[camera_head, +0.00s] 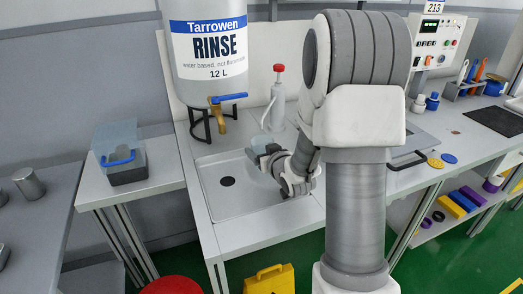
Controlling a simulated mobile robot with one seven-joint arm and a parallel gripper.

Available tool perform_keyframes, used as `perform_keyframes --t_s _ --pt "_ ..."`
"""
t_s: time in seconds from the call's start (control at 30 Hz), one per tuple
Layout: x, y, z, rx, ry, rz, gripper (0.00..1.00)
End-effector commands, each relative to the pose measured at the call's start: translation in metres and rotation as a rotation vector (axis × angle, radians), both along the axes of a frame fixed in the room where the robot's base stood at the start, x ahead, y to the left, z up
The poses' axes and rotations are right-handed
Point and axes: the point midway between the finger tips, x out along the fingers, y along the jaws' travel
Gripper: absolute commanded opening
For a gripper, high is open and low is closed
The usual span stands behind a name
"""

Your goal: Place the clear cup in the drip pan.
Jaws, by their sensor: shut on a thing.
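The drip pan (209,198) is a shallow pale tray set in the white bench, with a dark round drain toward its left. My gripper (262,157) is over the right part of the pan. It is shut on the clear cup (256,169), a pale see-through shape that blends with the pan behind it. My wrist and fingers hide part of the cup. I cannot tell how high its base is above the pan.
A large rinse tank (207,50) with a blue-handled brass tap (217,118) stands behind the pan on a dark stand. A red-capped bottle (277,106) stands behind my gripper. The pan's left part is clear.

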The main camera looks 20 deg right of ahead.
Motion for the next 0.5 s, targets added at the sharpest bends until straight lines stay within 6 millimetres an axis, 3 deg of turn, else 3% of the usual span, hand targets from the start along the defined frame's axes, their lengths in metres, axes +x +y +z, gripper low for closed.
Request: perform_keyframes --t_s 0.03,0.07,0.1,0.2,0.5 --pt "0.0001 0.0 0.0003 0.0 0.0 0.0 0.0" --pt "0.0001 0.0 0.0003 0.0 0.0 0.0 0.8" --pt "0.0001 0.0 0.0003 0.0 0.0 0.0 0.87" --pt "0.0001 0.0 0.0003 0.0 0.0 0.0 1.0" --pt "0.0002 0.0 0.0062 0.0 -0.002 0.0 1.0"
